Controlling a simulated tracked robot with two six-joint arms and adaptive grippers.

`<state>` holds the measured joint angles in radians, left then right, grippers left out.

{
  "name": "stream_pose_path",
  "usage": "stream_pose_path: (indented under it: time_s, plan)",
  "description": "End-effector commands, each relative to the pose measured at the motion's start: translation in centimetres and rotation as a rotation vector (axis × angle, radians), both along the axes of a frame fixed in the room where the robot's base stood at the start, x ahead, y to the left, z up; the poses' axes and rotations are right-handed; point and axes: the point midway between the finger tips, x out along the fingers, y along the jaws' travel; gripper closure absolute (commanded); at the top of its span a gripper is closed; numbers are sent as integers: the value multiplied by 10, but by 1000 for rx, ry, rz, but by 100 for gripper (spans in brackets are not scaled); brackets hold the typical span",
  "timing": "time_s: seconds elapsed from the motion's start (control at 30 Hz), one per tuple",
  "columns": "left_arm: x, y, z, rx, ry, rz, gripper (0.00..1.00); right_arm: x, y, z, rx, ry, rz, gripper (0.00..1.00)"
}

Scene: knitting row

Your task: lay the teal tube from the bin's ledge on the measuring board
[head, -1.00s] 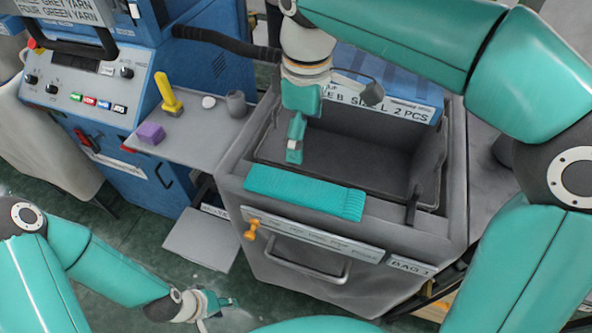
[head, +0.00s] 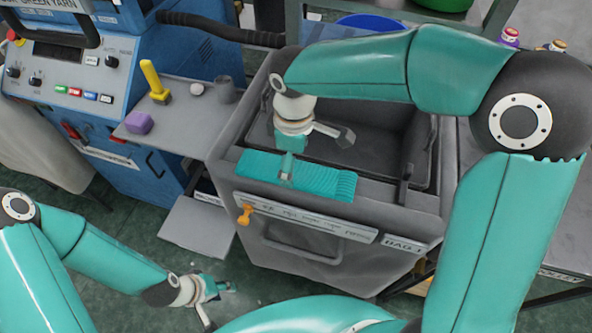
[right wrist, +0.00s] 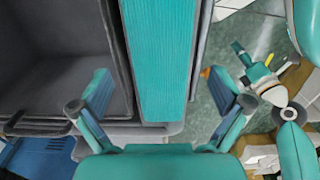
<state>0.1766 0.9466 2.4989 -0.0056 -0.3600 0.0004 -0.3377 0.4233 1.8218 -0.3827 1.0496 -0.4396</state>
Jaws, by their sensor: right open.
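The teal tube (head: 325,182) is a flat ribbed knitted piece lying along the front ledge of the grey bin (head: 225,150). In the right wrist view the tube (right wrist: 160,50) runs up the picture between the fingers. My right gripper (head: 287,172) is over the tube's left half, open; its fingers stand on both sides of the tube in the right wrist view (right wrist: 160,85), and touching cannot be told. My left gripper (head: 222,287) is low at the front left, looks open and empty, and also shows in the right wrist view (right wrist: 258,68). I cannot make out a measuring board.
A blue machine (head: 80,110) stands at the left. An orange knob (head: 245,214) sticks out on the bin's front. A grey table is at the right.

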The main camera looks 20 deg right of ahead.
Motion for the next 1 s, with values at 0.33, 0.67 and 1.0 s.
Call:
stream_pose_path:
  time_s: [0.33,0.67,1.0]
  plan:
    - [0,0,6,0,0,0,60,-1,1,-31,1,1,1,0]
    - [0,0,5,0,0,0,60,-1,1,-31,0,0,1,30]
    - [0,0,5,0,0,0,60,-1,1,-30,1,1,1,50]
